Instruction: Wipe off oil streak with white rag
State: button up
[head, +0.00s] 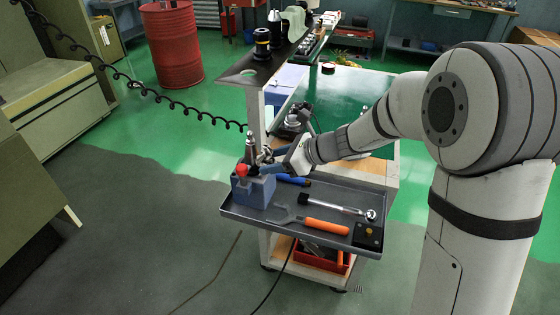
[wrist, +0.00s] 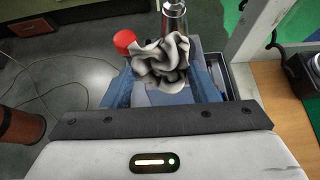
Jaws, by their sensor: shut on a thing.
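A crumpled white-and-grey rag (wrist: 163,62) is bunched between the blue fingers of my gripper (wrist: 162,80) in the wrist view. My gripper is shut on it. In the head view my gripper (head: 268,161) is beside an upright metal tool holder (head: 251,148) on a blue block (head: 253,191), at the tray's left end. The tool holder also shows just beyond the rag in the wrist view (wrist: 173,15); whether they touch I cannot tell. No oil streak can be made out; the rag hides part of what lies behind it.
A red knob (head: 241,171) stands close beside the tool holder. The grey tray (head: 230,211) also holds an orange-handled scraper (head: 325,226), a ratchet (head: 338,206), a blue-handled tool (head: 293,180) and a black box (head: 367,236). A post and narrow shelf (head: 252,72) rise behind.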

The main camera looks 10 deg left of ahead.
jog(key=shift+w+a+f, duration=0.1)
jog(key=shift+a+f, duration=0.05)
jog(key=shift+a, duration=0.6)
dwell(0.6)
jog(key=shift+w+d+p, duration=0.25)
jog(key=shift+w+p, duration=0.1)
jog(key=shift+w, duration=1.65)
jog(key=shift+o, duration=0.2)
jog(key=shift+s+a+b, duration=0.25)
jog(key=shift+s+b, duration=0.1)
jog(key=shift+s, duration=0.7)
jog(key=shift+s+a+b, duration=0.2)
jog(key=shift+s+b, duration=0.1)
jog(key=shift+s, duration=0.75)
jog(key=shift+d, duration=0.1)
jog(key=shift+c, duration=0.2)
jog(key=shift+s+d+r+p, duration=0.1)
jog(key=shift+d+r, duration=0.05)
jog(key=shift+d, duration=0.8)
jog(key=shift+s+d+r+p, duration=0.1)
jog(key=shift+d+p, duration=0.05)
jog(key=shift+d, duration=0.8)
jog(key=shift+s+d+r+p, duration=0.1)
jog(key=shift+d+r, duration=0.05)
jog(key=shift+d, duration=0.8)
